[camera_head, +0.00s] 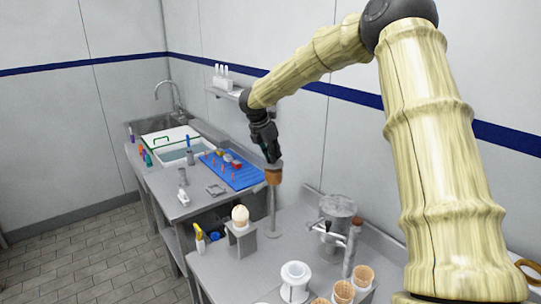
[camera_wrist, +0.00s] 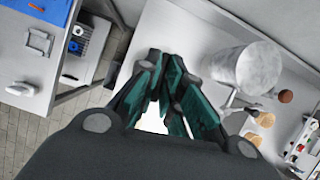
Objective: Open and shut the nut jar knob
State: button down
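A grey metal jar (camera_head: 338,207) stands on the right counter, with a slim pipe and a brown round knob (camera_head: 357,222) at its right. In the wrist view the jar (camera_wrist: 245,68) is right of my fingers, and a brown knob (camera_wrist: 285,96) shows beyond it. I cannot tell which part is the nut jar knob. My gripper (camera_head: 271,158) points down, left of the jar, close above a brown cup-like top (camera_head: 273,177) on a thin post. In the wrist view my teal fingers (camera_wrist: 166,68) lean together with a narrow gap. Whether they hold anything is unclear.
Several cones (camera_head: 343,292) and a white bowl-like holder (camera_head: 295,280) stand at the front of the counter. The left bench holds a blue tray (camera_head: 240,176) and a sink. Counter space (camera_head: 225,278) at front left is clear.

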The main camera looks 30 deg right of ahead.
jog(key=shift+a, duration=0.25)
jog(key=shift+d, duration=0.2)
jog(key=shift+n, duration=0.3)
jog(key=shift+d+n+t+b, duration=0.1)
jog(key=shift+n+t+b, duration=0.3)
jog(key=shift+n+b, duration=0.15)
jog(key=n+t+b, duration=0.1)
jog(key=n, duration=0.2)
jog(key=shift+s+r+y, duration=0.1)
jog(key=shift+s+y, duration=0.05)
jog(key=shift+y, duration=0.25)
jog(key=n, duration=0.2)
jog(key=n+t+y+p, duration=0.1)
jog(key=n, duration=0.2)
jog(key=shift+d+r, duration=0.15)
jog(key=n+y+p, duration=0.1)
jog(key=n+p, duration=0.2)
jog(key=shift+s+d+r+t, duration=0.1)
jog(key=shift+t, duration=0.3)
jog(key=shift+n+y+p, duration=0.9)
jog(key=shift+n+p, duration=0.35)
jog(key=shift+n, duration=0.6)
jog(key=shift+f, duration=0.2)
